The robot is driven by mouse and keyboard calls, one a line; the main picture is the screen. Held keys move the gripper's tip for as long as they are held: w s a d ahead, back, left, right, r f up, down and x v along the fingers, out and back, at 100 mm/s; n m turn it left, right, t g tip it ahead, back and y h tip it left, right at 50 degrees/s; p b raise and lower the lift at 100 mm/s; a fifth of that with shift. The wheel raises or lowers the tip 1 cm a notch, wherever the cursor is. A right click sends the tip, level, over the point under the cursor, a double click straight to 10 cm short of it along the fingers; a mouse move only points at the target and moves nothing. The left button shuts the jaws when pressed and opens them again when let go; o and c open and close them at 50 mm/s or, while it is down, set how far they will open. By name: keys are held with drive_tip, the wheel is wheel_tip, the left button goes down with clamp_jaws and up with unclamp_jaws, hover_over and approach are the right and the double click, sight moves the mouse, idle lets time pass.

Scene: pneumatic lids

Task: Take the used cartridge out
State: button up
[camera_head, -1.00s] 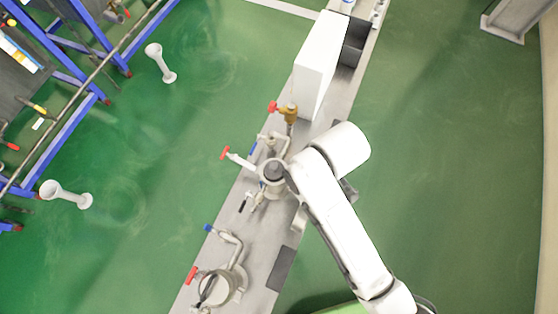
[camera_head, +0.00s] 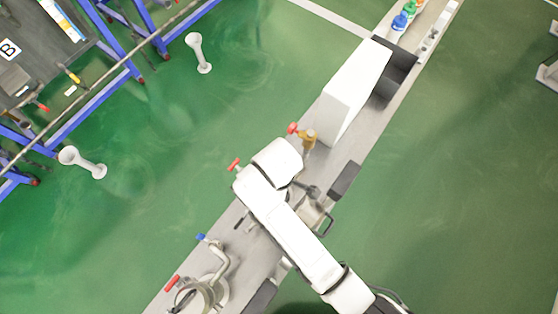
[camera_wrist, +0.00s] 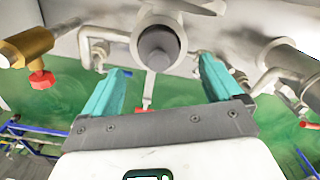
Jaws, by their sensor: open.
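In the wrist view, the used cartridge (camera_wrist: 158,46) shows as a dark grey round end inside an open pale cylindrical housing (camera_wrist: 136,30). My gripper (camera_wrist: 162,70) has two teal fingers, spread apart and empty, one on each side below the housing mouth. Neither finger appears to touch the cartridge. In the head view, my white arm reaches over the bench and covers most of this housing. Only a small metal part of it shows beside the arm, and my gripper's fingers are hidden there.
The narrow metal bench (camera_head: 345,150) carries a brass valve (camera_head: 308,139), a white box (camera_head: 355,90) and a second housing with pipes (camera_head: 205,292). Red handles stick out beside the fittings. Blue-framed racks (camera_head: 140,75) stand at upper left.

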drive_tip(key=shift+w+f, duration=0.1)
drive_tip(key=shift+f, duration=2.55)
drive_tip(key=shift+c, duration=0.2)
clamp_jaws()
drive_tip(key=shift+r, duration=0.1)
